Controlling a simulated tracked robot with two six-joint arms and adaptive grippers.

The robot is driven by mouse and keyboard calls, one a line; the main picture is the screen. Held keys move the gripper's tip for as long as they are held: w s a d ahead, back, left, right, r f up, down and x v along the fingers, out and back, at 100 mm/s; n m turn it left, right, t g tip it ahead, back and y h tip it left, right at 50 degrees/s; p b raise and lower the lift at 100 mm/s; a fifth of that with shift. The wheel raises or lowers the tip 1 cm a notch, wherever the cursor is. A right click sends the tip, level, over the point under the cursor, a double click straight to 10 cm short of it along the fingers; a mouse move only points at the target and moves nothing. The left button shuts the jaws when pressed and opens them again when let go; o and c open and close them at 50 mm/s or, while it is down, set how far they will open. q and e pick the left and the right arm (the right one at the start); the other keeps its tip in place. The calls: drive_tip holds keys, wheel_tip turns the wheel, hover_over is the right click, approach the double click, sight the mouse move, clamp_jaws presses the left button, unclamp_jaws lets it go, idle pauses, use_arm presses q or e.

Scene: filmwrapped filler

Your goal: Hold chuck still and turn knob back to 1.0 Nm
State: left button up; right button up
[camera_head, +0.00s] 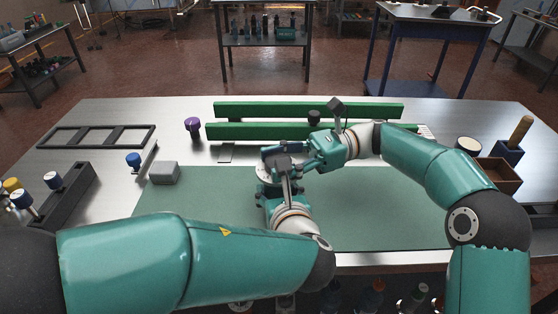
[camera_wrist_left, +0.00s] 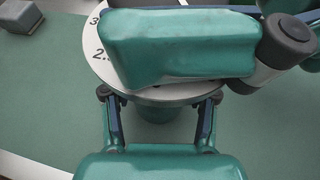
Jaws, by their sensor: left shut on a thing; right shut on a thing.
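A round white dial (camera_head: 262,172) stands near the middle of the green mat. In the left wrist view the dial (camera_wrist_left: 97,42) shows printed figures, a 3 and a 2, on its rim; most of its face is covered. My left gripper (camera_head: 273,184) is low at the near side, and in the left wrist view its fingers (camera_wrist_left: 158,100) close on either side of the chuck (camera_wrist_left: 155,110) under the disc. My right gripper (camera_head: 287,153) reaches in from the right above the dial and is shut on the knob, which it hides. The dial's pointer reading is hidden.
Green rails (camera_head: 308,110) run behind the mat (camera_head: 390,225). A grey block (camera_head: 164,173), a blue knob (camera_head: 133,159) and a purple knob (camera_head: 193,124) stand to the left. A brown box (camera_head: 497,174) is at the right. The mat's right part is clear.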

drive_tip(key=shift+a+n+g+h, duration=0.1)
drive_tip(key=shift+n+g+h, duration=0.7)
drive_tip(key=shift+n+g, duration=0.75)
drive_tip(key=shift+g, duration=0.45)
drive_tip(key=o, duration=1.2)
drive_tip(key=shift+r+m+t, duration=0.1)
drive_tip(key=shift+m+t, duration=0.35)
drive_tip(key=shift+t, duration=0.15)
